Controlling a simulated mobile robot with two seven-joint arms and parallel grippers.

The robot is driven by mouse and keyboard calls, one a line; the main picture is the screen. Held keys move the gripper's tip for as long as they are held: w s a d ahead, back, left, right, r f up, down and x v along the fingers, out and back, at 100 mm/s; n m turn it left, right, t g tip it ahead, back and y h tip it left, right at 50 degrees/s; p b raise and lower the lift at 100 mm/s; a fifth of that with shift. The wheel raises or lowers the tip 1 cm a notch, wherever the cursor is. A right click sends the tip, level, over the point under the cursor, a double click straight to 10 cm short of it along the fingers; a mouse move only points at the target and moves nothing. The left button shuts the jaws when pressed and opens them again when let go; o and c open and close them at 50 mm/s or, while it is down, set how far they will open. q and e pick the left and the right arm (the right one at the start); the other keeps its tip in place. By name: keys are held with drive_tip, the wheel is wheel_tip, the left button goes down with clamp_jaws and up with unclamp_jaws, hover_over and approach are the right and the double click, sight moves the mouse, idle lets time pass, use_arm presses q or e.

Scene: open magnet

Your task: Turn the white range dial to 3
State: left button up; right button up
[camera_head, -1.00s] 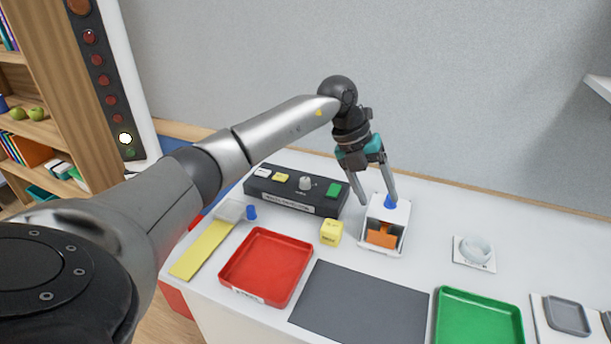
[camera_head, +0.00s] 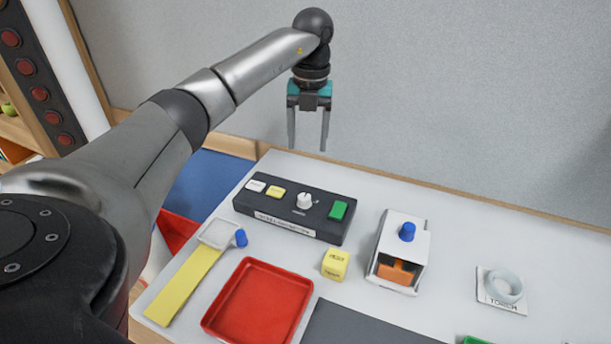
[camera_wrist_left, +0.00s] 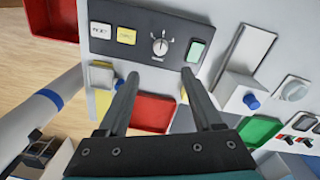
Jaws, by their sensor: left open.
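The white range dial (camera_head: 304,201) sits on the black control panel (camera_head: 325,228), between a yellow button and a green button. It also shows in the left wrist view (camera_wrist_left: 160,46), with tick marks around it; the numbers are too small to read. My left gripper (camera_head: 308,148) is open and empty, pointing down, above and behind the panel in the head view. In the left wrist view its two fingers (camera_wrist_left: 163,80) are apart, and the dial lies beyond them, between their tips. Nothing touches the dial. My right gripper is not in view.
A white box with a blue knob (camera_head: 407,232) stands right of the panel. A yellow cube (camera_head: 335,264), a red tray (camera_head: 247,331) and a yellow strip (camera_head: 183,288) lie in front. The wall is close behind.

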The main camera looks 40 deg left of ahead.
use_arm(q)
approach(305, 196)
wheel_tip(305, 196, down, 7)
drive_tip(key=shift+s+f+b, duration=0.1)
drive_tip(key=shift+b, duration=0.25)
drive_tip(key=shift+a+f, duration=0.1)
drive_tip(key=shift+f, duration=0.6)
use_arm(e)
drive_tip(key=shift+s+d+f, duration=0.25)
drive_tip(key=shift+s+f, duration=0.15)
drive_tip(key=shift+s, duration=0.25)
use_arm(q)
clamp_jaws()
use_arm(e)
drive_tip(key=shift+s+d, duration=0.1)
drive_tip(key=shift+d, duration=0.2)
